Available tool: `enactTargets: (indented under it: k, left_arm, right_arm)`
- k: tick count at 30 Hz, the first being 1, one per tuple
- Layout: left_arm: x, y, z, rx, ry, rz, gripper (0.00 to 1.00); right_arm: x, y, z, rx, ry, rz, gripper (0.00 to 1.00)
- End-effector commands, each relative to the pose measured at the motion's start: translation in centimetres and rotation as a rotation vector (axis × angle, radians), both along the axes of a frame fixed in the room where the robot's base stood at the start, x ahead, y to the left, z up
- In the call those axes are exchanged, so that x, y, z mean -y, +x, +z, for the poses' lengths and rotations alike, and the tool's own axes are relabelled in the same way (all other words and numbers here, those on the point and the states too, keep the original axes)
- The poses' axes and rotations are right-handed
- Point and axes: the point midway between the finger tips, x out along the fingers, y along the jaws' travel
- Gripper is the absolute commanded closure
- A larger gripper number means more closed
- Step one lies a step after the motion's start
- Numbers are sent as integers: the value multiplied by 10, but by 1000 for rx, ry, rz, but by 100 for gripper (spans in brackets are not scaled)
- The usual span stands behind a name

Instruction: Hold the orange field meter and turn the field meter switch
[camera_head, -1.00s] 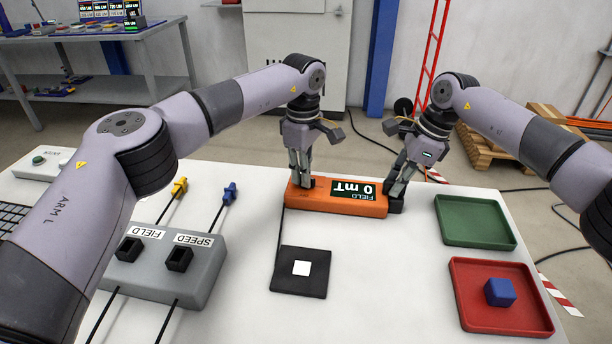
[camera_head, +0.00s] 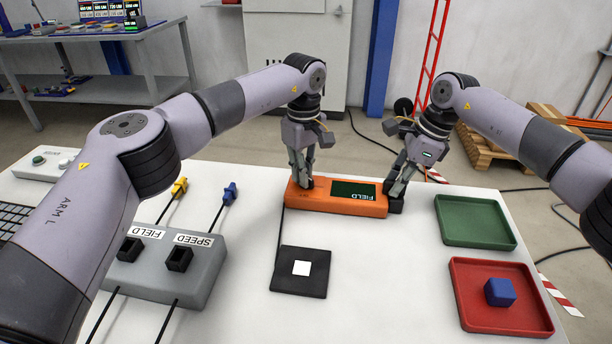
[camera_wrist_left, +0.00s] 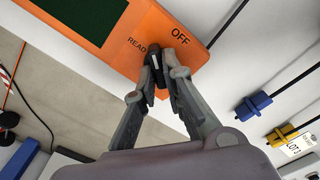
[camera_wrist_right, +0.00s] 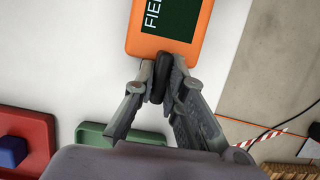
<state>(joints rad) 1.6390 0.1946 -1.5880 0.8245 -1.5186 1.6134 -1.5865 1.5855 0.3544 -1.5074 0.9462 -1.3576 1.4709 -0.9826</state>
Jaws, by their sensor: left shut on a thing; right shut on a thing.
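The orange field meter (camera_head: 330,204) lies on the white table. My left gripper (camera_head: 303,184) is shut on the black switch (camera_wrist_left: 155,62) at the meter's left end. In the left wrist view the switch sits between the labels READ and OFF. Which label it points at is hard to tell. My right gripper (camera_head: 396,196) is shut on a dark part at the meter's right end. In the right wrist view this dark part (camera_wrist_right: 160,78) is between the fingertips, against the orange end.
A grey box (camera_head: 165,267) labelled FIELD and SPEED stands at front left, with yellow and blue plugs behind. A black pad (camera_head: 285,283) with a white square lies in front. A green tray (camera_head: 475,221) and a red tray (camera_head: 470,318) with a blue cube (camera_head: 499,292) are right.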

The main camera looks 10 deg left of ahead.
Motion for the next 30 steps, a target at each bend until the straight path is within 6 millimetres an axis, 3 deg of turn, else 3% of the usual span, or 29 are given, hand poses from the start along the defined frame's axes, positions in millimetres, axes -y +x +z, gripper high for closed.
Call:
enactTargets:
  k: [6,7,17,26,30]
  left_arm:
    - [1,1,0,1,-1,-137,100]
    - [1,1,1,1,-1,-140,89]
    - [1,1,0,0,0,-136,67]
    - [1,1,1,0,0,-135,67]
    - [1,1,12,3,-1,-135,67]
  right_arm:
    - [1,0,-2,-2,-3,0,100]
    - [1,0,-2,-2,-3,0,100]
    - [1,0,-2,-2,-2,0,100]
    - [0,0,-2,-2,-2,0,100]
    - [1,0,-2,-2,-2,0,100]
